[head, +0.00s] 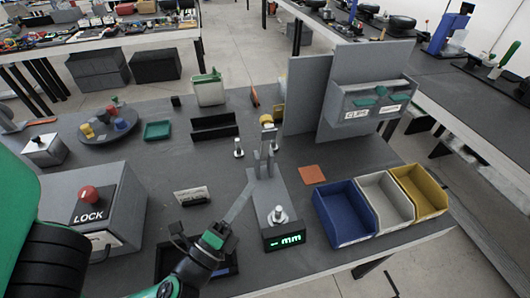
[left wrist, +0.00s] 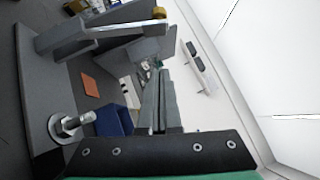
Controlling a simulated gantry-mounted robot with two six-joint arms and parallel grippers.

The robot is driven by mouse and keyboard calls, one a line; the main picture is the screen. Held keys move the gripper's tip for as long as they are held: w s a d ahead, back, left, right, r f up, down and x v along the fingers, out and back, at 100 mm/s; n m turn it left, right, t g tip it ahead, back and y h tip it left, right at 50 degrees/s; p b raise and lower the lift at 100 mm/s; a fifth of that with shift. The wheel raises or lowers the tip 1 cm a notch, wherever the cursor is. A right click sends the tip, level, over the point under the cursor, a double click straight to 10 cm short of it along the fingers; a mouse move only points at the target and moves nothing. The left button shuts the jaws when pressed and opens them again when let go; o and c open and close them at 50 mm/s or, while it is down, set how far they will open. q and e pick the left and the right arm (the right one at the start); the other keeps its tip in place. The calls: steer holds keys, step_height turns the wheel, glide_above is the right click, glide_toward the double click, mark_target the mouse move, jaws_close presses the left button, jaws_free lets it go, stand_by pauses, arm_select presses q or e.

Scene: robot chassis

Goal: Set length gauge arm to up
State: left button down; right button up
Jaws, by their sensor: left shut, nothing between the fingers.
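The length gauge has a grey base plate (head: 268,198) with a round metal post (head: 279,216) and a green-lit display (head: 285,240) reading "- mm" at its front. Its metal arm (head: 268,147) rises from the back of the base, with a yellow roller at the top. In the left wrist view the gauge arm (left wrist: 110,30) points away from the base; its exact tilt is hard to tell. My left gripper (head: 254,181) is shut and empty, its long grey fingers overlapping the left edge of the gauge in the head view. In the left wrist view its fingertips (left wrist: 163,74) look clear of the arm.
A grey LOCK box (head: 98,209) with a red button stands left. Blue (head: 344,213), white and yellow bins stand right, with an orange tile (head: 312,174) nearby. A grey upright panel (head: 306,95) stands behind the gauge.

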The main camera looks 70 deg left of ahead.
mark_target(267, 135)
arm_select(q)
steer(key=p+x, duration=0.2)
steer(key=x, duration=0.2)
steer(key=s+a+p+x, duration=0.1)
steer(key=p+x, duration=0.1)
steer(key=x, duration=0.2)
steer(key=r+p+x, duration=0.1)
steer(key=p+x, duration=0.1)
steer(key=x, duration=0.2)
steer(key=shift+s+a+r, duration=0.1)
steer(key=shift+s+a, duration=0.1)
steer(key=shift+a, duration=0.45)
steer(key=shift+w+a, duration=0.1)
steer(key=shift+a+r+p, duration=0.45)
steer(key=shift+p, duration=0.8)
steer(key=shift+a+f+n, duration=0.1)
steer(key=shift+a+n, duration=0.2)
steer(key=shift+f, duration=0.15)
